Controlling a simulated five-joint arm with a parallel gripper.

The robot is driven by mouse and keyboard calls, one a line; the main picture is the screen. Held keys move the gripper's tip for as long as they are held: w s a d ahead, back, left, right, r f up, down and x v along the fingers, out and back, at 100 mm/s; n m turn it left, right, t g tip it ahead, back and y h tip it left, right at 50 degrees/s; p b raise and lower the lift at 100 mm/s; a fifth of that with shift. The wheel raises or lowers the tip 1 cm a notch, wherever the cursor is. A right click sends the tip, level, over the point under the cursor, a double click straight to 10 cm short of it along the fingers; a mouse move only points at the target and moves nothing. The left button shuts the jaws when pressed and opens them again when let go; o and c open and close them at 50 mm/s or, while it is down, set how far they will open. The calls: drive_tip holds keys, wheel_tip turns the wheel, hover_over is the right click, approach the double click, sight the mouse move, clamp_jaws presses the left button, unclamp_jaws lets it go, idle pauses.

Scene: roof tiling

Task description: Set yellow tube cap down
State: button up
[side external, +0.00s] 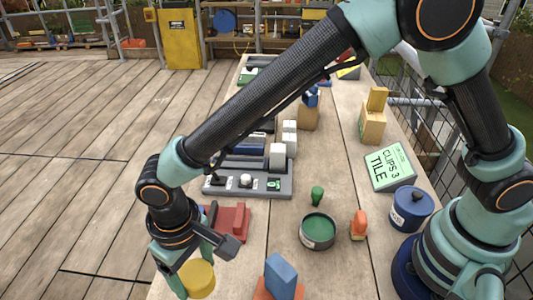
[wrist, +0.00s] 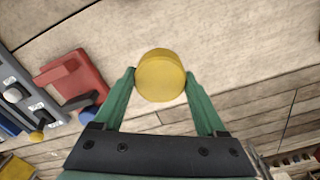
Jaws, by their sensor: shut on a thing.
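The yellow tube cap (side external: 197,280) is a short, round yellow piece held at the lower left of the side external view. My gripper (side external: 198,268) is shut on it. In the wrist view the cap (wrist: 159,78) sits between my two green fingertips, which touch its left and right sides.
Bare table lies between the gripper and the blue block.

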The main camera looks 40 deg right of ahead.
sight(199, 286)
drive_tip(key=shift+f, duration=2.55)
drive_tip(key=shift+f, duration=0.1)
drive_tip(key=o, duration=1.2)
drive_tip(key=shift+o, duration=0.2)
